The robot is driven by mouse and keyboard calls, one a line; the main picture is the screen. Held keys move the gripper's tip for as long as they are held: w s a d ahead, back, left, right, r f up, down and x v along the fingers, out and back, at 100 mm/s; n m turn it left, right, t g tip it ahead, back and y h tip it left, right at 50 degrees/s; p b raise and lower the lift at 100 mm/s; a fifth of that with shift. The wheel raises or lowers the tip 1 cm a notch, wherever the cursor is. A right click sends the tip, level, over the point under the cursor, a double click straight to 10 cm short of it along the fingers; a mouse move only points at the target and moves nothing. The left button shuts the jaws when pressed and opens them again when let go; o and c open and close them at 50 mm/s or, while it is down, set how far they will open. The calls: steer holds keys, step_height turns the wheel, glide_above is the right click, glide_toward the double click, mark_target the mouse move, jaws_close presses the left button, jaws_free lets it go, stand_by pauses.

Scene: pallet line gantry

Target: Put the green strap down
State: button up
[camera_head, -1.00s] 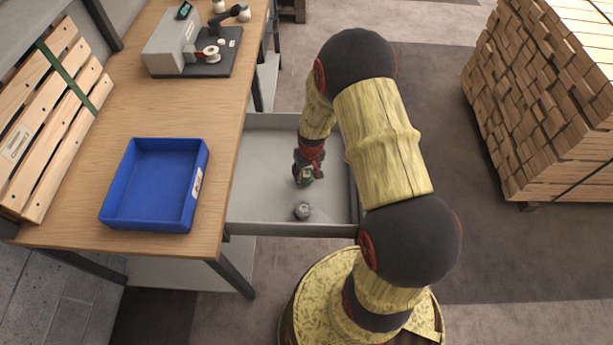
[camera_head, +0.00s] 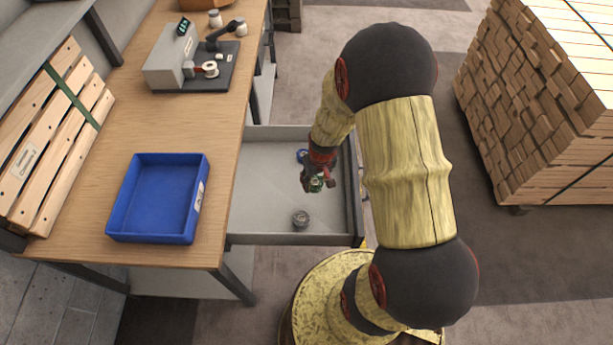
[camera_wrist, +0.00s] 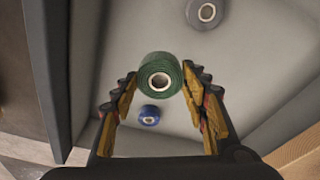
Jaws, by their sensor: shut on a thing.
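The green strap (camera_wrist: 147,69) is a roll with a pale core, held between the fingers of my gripper (camera_wrist: 160,84) in the wrist view. In the head view my gripper (camera_head: 314,186) is shut on the green strap (camera_head: 317,184) over the open grey drawer (camera_head: 268,184). In the wrist view the drawer floor lies below the roll. The roll looks raised above the floor, but the exact gap is hard to tell.
A grey roll (camera_head: 301,219) lies near the drawer's front; a blue roll (camera_head: 302,155) lies farther back, partly hidden by my arm. The drawer's left half is bare. An empty blue bin (camera_head: 158,194) and a strapping device (camera_head: 190,65) stand on the workbench (camera_head: 120,130).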

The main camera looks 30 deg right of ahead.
steer(key=s+d+r+p, duration=0.1)
steer(key=s+r, duration=0.2)
steer(key=s, duration=0.5)
